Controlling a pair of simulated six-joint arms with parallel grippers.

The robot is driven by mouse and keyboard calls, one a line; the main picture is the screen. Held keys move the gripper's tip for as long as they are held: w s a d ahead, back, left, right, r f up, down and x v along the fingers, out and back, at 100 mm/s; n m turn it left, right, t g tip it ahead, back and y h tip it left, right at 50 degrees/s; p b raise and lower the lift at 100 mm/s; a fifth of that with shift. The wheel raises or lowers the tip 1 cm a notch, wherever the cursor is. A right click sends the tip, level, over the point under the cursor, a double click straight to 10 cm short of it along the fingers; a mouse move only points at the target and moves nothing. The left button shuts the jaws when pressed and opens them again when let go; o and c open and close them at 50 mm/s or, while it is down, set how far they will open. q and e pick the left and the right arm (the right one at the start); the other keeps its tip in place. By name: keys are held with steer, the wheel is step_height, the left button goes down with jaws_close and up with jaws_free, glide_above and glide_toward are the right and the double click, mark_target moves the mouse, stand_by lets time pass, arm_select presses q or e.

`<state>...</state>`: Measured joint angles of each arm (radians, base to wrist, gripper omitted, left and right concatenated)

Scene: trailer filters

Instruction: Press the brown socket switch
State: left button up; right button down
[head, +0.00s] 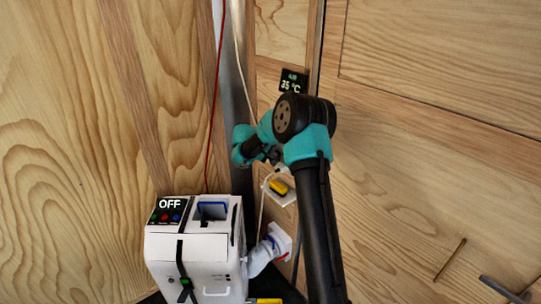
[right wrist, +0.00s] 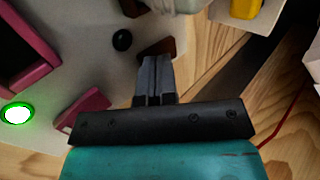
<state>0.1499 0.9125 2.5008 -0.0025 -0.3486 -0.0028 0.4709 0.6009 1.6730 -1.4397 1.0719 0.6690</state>
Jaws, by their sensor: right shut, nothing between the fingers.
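My right gripper (right wrist: 157,78) is shut and empty in the right wrist view. Its fingertips overlap a small dark brown piece (right wrist: 167,46), which shows on both sides of them and looks like the brown switch. I cannot tell whether the tips touch it. In the head view my right gripper (head: 273,156) is near the wall, above a white socket plate (head: 288,199) with a yellow part (head: 278,187). No brown switch can be made out there; my arm covers part of that area. My left gripper is not in view.
A white machine (head: 190,262) with an OFF display (head: 169,206) stands at lower left. A 35 °C display (head: 293,81) hangs above my arm. A red cable (head: 215,105) runs down the wall. A lit green button (right wrist: 16,112) and black knob (right wrist: 122,40) show in the wrist view.

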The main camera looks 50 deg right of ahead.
steer(key=shift+r, duration=0.15)
steer(key=shift+r, duration=0.65)
steer(key=v, duration=1.3)
steer(key=shift+a+f, duration=0.1)
